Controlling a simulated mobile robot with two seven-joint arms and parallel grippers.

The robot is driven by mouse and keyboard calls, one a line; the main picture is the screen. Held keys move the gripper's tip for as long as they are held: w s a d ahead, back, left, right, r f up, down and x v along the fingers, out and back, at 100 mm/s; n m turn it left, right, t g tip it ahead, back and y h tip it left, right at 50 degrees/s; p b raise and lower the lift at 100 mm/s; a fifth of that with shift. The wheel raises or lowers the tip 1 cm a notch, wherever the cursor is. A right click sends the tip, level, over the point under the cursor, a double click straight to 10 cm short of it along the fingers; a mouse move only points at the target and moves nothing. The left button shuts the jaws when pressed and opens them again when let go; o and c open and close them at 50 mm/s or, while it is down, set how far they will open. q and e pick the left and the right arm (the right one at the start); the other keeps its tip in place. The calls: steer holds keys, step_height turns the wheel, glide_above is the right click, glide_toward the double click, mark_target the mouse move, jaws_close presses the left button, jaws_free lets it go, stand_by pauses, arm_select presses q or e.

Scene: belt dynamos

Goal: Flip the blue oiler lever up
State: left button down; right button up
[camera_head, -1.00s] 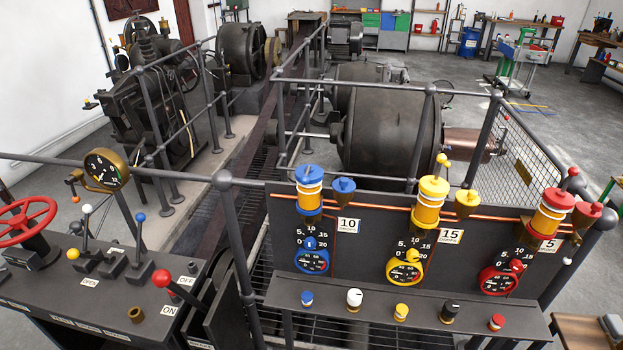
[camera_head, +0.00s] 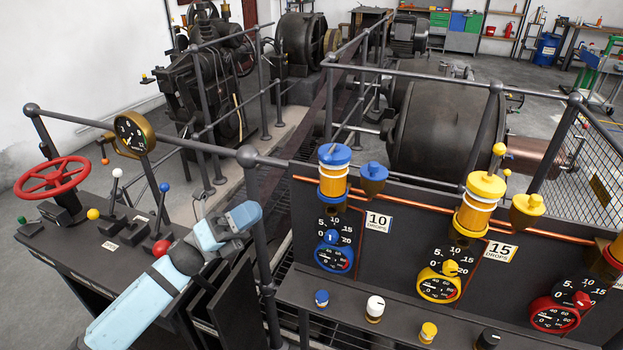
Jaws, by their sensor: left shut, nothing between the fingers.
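The blue oiler (camera_head: 333,178) has a blue cap and an amber glass body, and stands on the dark panel right of centre. I cannot make out its lever; no upright ball-tipped lever shows on its cap. The yellow oiler (camera_head: 480,205) has an upright lever with a yellow ball (camera_head: 499,149). My left gripper (camera_head: 250,213), on a light blue arm, is shut and empty. In the picture it lies left of and below the blue oiler, apart from it, near the railing post. My right gripper is not in view.
A blue funnel cup (camera_head: 373,178) stands right of the blue oiler, above a copper pipe (camera_head: 413,225). Railing (camera_head: 247,157) runs between console and panel. The console at left carries a red handwheel (camera_head: 52,177), a gauge (camera_head: 133,134) and several levers. Knobs line the shelf below the dials.

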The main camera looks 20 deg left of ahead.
arm_select(q)
steer(key=shift+s+a+r+m+g, duration=0.1)
steer(key=shift+r+m+g, duration=0.15)
steer(key=shift+m+g, duration=0.2)
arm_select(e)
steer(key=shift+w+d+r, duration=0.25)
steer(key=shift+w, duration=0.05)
arm_select(q)
steer(key=p, duration=0.5)
glide_toward(330, 152)
steer(key=s+d+x, duration=0.1)
steer(key=x, duration=0.4)
steer(key=shift+w+r, duration=0.1)
steer(key=shift+r, duration=0.05)
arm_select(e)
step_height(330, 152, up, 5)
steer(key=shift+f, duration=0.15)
arm_select(q)
steer(key=shift+r, duration=0.15)
steer(key=shift+r+n+t+p, duration=0.1)
steer(key=shift+n+t+p, duration=0.25)
steer(key=shift+n, duration=0.2)
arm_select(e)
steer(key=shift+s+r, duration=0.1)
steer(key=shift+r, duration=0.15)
